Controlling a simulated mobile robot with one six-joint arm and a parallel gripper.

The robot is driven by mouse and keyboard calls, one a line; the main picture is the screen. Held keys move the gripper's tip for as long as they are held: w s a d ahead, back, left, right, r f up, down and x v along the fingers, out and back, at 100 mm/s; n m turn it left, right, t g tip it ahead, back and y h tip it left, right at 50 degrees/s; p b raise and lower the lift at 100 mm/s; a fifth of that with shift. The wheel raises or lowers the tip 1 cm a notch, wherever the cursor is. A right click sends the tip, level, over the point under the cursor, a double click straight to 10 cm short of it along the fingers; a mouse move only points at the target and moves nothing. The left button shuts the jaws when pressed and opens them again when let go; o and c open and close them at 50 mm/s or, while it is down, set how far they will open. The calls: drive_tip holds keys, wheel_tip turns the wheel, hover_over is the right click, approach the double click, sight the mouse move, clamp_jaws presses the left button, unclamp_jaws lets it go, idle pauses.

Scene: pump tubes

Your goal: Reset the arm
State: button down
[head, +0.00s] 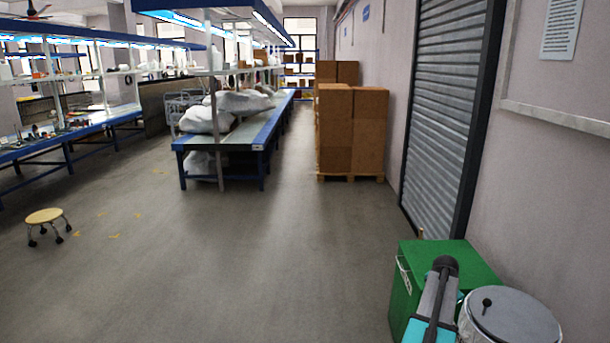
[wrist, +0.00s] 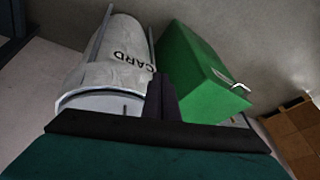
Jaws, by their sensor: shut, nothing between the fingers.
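My gripper (wrist: 162,88) shows in the wrist view as dark fingers pressed together, with nothing between them. It points toward the gap between a white drum and a green box. Part of my arm shows at the lower right of the head view, in front of the green box (head: 410,280) and beside the white drum (head: 515,318). My fingertips cannot be made out in the head view. No pump tube can be made out in either view.
The drum (wrist: 110,70) bears the letters "CARD". The green box (wrist: 195,75) has a white handle. Stacked brown boxes (head: 352,130) stand on a pallet by the wall. A stool (head: 45,216) stands at left. Workbenches (head: 225,158) line the back. The middle floor is clear.

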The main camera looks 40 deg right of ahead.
drive_tip(key=w+a+f+n+t+y, duration=0.1)
drive_tip(key=w+a+f+n, duration=0.25)
drive_tip(key=w+a, duration=0.95)
drive_tip(key=w+a+f+n+y, duration=0.1)
drive_tip(key=w+a+f+n, duration=0.3)
drive_tip(key=w+a, duration=0.95)
drive_tip(key=w+a+f+n+y, duration=0.1)
drive_tip(key=w+a+n, duration=0.15)
drive_tip(key=a, duration=0.95)
drive_tip(key=w+a+f+n+y, duration=0.15)
drive_tip(key=a+n, duration=0.25)
drive_tip(key=a, duration=0.8)
drive_tip(key=w+a+f+n, duration=0.2)
drive_tip(key=a+n, duration=0.2)
drive_tip(key=a, duration=0.8)
drive_tip(key=s+a+f+n+g, duration=0.1)
drive_tip(key=s+a+n, duration=0.1)
drive_tip(key=a, duration=0.5)
drive_tip(key=s+a+n+g, duration=0.1)
drive_tip(key=s+a+n, duration=0.1)
drive_tip(key=a, duration=0.5)
drive_tip(key=s+f+g+b, duration=0.3)
drive_tip(key=s+f+g, duration=0.2)
drive_tip(key=s+f, duration=1.6)
drive_tip(key=s, duration=0.4)
drive_tip(key=shift+s+a+f, duration=0.15)
drive_tip(key=shift+f, duration=0.25)
drive_tip(key=shift+y, duration=0.25)
